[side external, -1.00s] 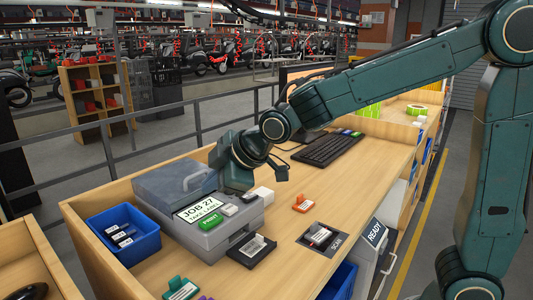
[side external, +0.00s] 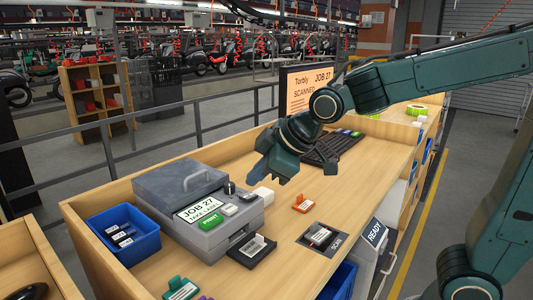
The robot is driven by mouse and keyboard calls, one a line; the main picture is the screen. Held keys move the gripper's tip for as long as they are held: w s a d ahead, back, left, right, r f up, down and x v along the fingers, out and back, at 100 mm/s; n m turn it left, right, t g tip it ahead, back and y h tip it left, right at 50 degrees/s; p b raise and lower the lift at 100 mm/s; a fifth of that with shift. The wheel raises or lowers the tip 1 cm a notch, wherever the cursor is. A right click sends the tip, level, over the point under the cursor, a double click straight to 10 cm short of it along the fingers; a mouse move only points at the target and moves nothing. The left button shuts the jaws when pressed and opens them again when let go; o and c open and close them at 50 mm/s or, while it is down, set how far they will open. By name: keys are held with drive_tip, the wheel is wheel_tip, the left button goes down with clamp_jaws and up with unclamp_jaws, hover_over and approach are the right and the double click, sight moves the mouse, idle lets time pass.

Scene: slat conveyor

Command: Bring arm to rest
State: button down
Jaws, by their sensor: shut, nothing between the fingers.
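My gripper (side external: 284,179) hangs in the air above the wooden bench, to the right of the grey label printer (side external: 205,243). Its fingers are shut with nothing between them, and it touches nothing that I can make out. The printer's screen reads "JOB 27 TAKE LABEL", and a green PRINT button (side external: 210,222) is on its front. A monitor (side external: 308,92) behind my wrist reads "JOB 27 SCANNED"; my arm covers part of it.
A blue bin (side external: 123,235) with dark labelled items stands left of the printer. A keyboard (side external: 325,151) lies behind my gripper.

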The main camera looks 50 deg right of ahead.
drive_tip(key=s+d+f+m+g, duration=0.1)
drive_tip(key=s+d+m, duration=0.2)
drive_tip(key=s, duration=0.7)
drive_tip(key=s+d+m+g+h, duration=0.1)
drive_tip(key=s+d+m, duration=0.3)
drive_tip(key=s, duration=0.6)
drive_tip(key=shift+f+m+g, duration=0.3)
drive_tip(key=shift+f+m, duration=0.1)
drive_tip(key=shift+m, duration=0.1)
